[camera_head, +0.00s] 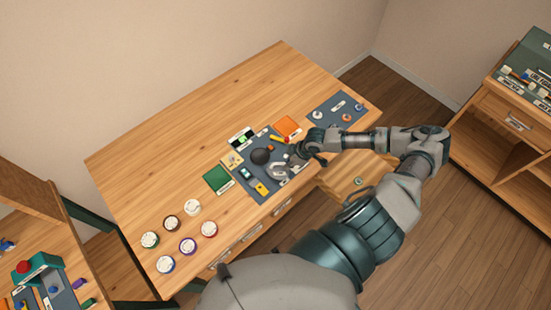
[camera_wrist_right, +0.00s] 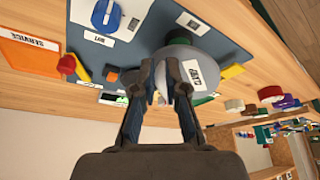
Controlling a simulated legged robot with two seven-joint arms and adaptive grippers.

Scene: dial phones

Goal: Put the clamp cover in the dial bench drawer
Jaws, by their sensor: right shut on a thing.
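The clamp cover looks to be the grey round piece with a white label (camera_wrist_right: 198,76) at the fingertips in the wrist view; the label is hard to read. My right gripper (camera_head: 296,162) is over the right part of the grey-blue mat on the bench. In the wrist view its two fingers (camera_wrist_right: 168,80) are shut on the grey piece, whose gripped edge they partly hide. The bench drawer (camera_head: 352,178) is pulled out at the bench's front right, below my right forearm, which hides part of it. My left gripper is not in view.
The bench's back left (camera_head: 170,140) is clear.

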